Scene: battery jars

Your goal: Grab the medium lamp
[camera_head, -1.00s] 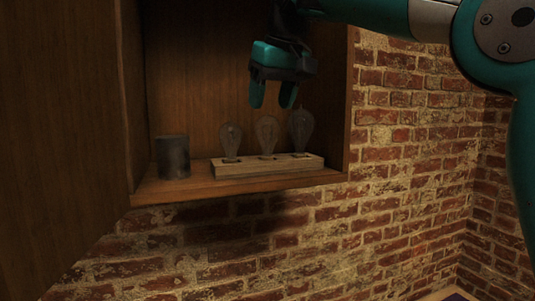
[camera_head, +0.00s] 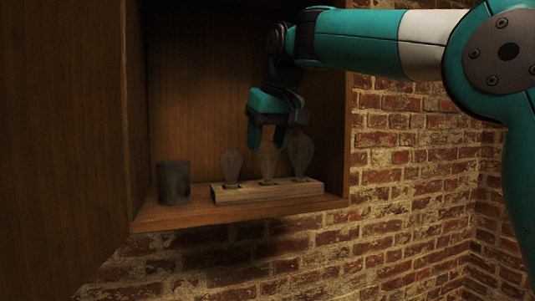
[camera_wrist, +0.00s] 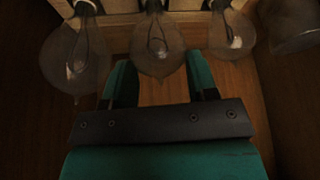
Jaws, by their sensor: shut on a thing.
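Three clear bulb-shaped lamps of differing size stand upright in a pale wooden block (camera_head: 262,194) inside a wall cabinet. The middle, medium lamp (camera_head: 267,164) has my gripper (camera_head: 268,145) on it from above, with the fingers to either side of its glass. The small lamp (camera_head: 231,163) is left of it and the large lamp (camera_head: 302,158) right of it. In the wrist view the medium lamp (camera_wrist: 157,46) sits between my teal fingers, which are shut on it. It still stands in the block.
A dark grey cylindrical jar (camera_head: 173,183) stands on the shelf (camera_head: 150,217) left of the block. The cabinet's left wall (camera_head: 75,130) and right edge (camera_head: 349,120) bound the space. A brick wall (camera_head: 410,160) lies outside.

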